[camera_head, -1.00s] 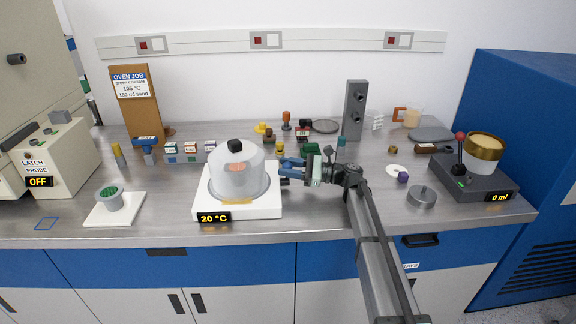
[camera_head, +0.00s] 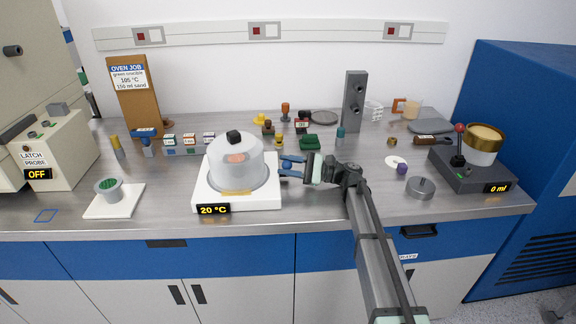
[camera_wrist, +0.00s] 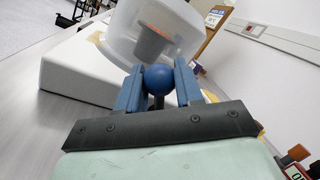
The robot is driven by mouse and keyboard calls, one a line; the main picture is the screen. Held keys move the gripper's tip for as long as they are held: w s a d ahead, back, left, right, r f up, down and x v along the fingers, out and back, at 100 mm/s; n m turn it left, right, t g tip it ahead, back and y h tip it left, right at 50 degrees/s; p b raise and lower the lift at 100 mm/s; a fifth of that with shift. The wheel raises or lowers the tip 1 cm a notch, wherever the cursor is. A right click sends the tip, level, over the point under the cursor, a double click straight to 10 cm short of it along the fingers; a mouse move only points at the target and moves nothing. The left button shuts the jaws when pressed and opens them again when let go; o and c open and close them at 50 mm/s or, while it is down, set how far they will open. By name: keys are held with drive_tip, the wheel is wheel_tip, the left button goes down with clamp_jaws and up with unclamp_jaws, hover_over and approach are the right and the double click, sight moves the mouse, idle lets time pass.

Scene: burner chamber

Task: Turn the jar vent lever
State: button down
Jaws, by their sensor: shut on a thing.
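A translucent bell jar (camera_head: 222,172) with a black top knob stands on a white heater base (camera_head: 208,196) whose display reads 20 °C. A grey cup with an orange-red top shows through the jar wall; the jar also shows in the wrist view (camera_wrist: 120,45). My gripper (camera_head: 288,167) is at the jar's right side. In the wrist view its two blue fingers are shut on a blue ball knob (camera_wrist: 158,79), which sits in front of the jar wall and seems to be the vent lever's end. The rest of the lever is mostly hidden by the fingers.
A white pad with a cup of green material (camera_head: 109,189) stands at the left. A dark device (camera_head: 475,170) reading 0 ml stands at the right. The counter's front middle is fairly clear.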

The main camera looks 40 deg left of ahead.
drive_tip(key=c, duration=0.8)
unclamp_jaws()
drive_tip(key=shift+o, duration=0.2)
wheel_tip(320, 180, up, 10)
